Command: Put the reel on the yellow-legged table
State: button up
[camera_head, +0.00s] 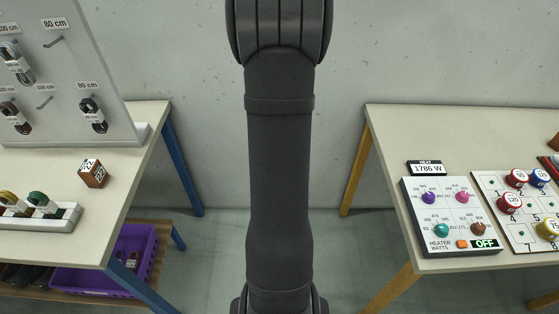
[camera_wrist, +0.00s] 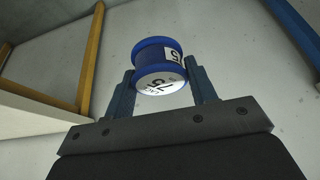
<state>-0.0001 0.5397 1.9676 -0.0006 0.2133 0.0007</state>
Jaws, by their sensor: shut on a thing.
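The reel (camera_wrist: 162,64) is blue with white labels and shows in the wrist view. My gripper (camera_wrist: 160,82) is shut on it, one finger on each side, and holds it off any surface. In the head view the gripper and reel are out of the frame; only my arm shows in the middle. The yellow-legged table (camera_head: 405,128) stands at the right of the head view. In the wrist view its yellow legs (camera_wrist: 90,58) and pale wood (camera_wrist: 30,106) show at the left, apart from the reel.
On the yellow-legged table are a heater panel (camera_head: 413,192), a small display (camera_head: 427,168) and a numbered white board (camera_head: 490,190) bearing red, blue and yellow discs. The blue-legged table (camera_head: 150,115) is at left, with a wooden block (camera_head: 93,174). Bare floor lies between.

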notch_tip(320, 180, up, 12)
jog(key=w+d+r+m+h, duration=0.15)
jog(key=w+d, duration=0.25)
jog(key=d, duration=0.5)
jog(key=w+d+m, duration=0.2)
jog(key=w+d, duration=0.2)
jog(key=d, duration=0.5)
jog(key=d+m+g+h, duration=0.1)
jog(key=d+m, duration=0.3)
jog(key=d, duration=1.7)
jog(key=s+d+m+h, duration=0.1)
jog(key=s+d, duration=0.2)
jog(key=d, duration=0.5)
jog(key=s+d+m+g, duration=0.1)
jog(key=s+d, duration=0.3)
jog(key=d, duration=0.3)
jog(key=s+d+m+h, duration=0.1)
jog(key=s+d+m, duration=0.15)
jog(key=d, duration=0.55)
jog(key=s+d+f+m+g, duration=0.1)
jog(key=s+d+f+m, duration=0.1)
jog(key=s+d, duration=1.35)
jog(key=shift+m, duration=0.3)
jog(key=shift+s+f, duration=0.15)
jog(key=shift+f, duration=1.75)
jog(key=shift+s+f, duration=0.15)
jog(key=shift+f, duration=1.8)
jog(key=shift+s+f, duration=0.15)
jog(key=shift+f, duration=1.75)
jog(key=shift+f, duration=0.1)
